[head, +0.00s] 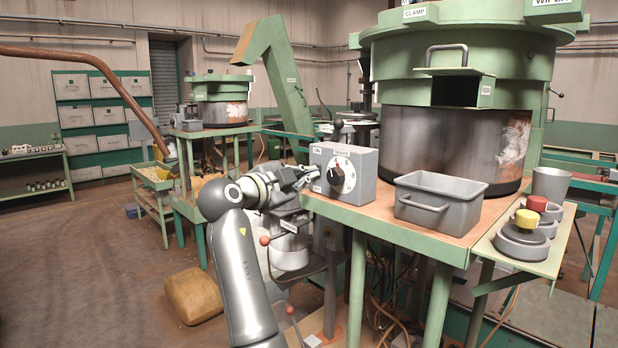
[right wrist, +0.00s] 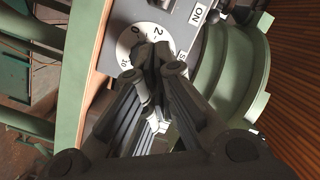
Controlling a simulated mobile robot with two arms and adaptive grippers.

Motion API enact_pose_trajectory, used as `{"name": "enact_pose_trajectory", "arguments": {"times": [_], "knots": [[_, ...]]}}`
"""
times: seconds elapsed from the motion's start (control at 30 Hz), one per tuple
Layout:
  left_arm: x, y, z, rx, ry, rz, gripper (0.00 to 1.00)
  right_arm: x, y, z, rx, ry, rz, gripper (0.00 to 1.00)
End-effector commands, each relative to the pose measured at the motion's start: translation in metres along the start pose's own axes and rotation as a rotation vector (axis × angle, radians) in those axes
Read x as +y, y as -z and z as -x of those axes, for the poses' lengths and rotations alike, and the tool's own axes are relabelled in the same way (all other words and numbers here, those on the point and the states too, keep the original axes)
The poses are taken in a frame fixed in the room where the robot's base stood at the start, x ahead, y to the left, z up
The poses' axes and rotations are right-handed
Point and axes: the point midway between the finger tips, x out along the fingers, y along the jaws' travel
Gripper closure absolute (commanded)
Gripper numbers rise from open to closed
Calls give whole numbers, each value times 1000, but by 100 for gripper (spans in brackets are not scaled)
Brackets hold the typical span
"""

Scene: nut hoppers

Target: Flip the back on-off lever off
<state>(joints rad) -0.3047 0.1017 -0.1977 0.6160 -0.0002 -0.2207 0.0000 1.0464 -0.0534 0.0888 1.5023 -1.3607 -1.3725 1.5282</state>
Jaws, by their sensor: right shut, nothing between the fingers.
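A grey control box (head: 343,172) with a round white speed dial (head: 341,174) sits on the near green table's left corner. Its ON label (right wrist: 199,14) and dial (right wrist: 133,47) show in the right wrist view. A short dark-knobbed lever (head: 338,129) shows above the box; I cannot tell whether it is the back on-off lever, or its position. My right gripper (head: 311,172) is at the box's left side in the head view. In the right wrist view its fingers (right wrist: 152,57) are shut and empty, overlapping the dial; contact is unclear. My left gripper is out of view.
A grey bin (head: 440,203) stands right of the box, before the large hopper (head: 456,146). Yellow and red buttons (head: 526,218) are at the right edge. Another hopper (head: 222,112) stands farther back; floor at left is open.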

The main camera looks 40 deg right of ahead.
Motion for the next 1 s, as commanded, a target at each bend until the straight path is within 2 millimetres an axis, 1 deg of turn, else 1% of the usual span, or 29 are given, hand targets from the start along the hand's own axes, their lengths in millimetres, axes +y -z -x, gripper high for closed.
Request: {"name": "enact_pose_trajectory", "arguments": {"times": [0.03, 0.2, 0.33, 0.6, 1.0], "knots": [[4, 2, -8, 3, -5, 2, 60, 6, -5, 9, -3, 2, -1, 100], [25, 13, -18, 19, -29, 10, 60, 12, -9, 35, -3, 1, -2, 100], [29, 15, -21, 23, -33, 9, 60, 14, -10, 46, -2, 1, -1, 100], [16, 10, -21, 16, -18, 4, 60, 15, -10, 50, 0, 0, 0, 100], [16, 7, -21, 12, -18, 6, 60, 15, -12, 49, -2, 2, 6, 100]]}}
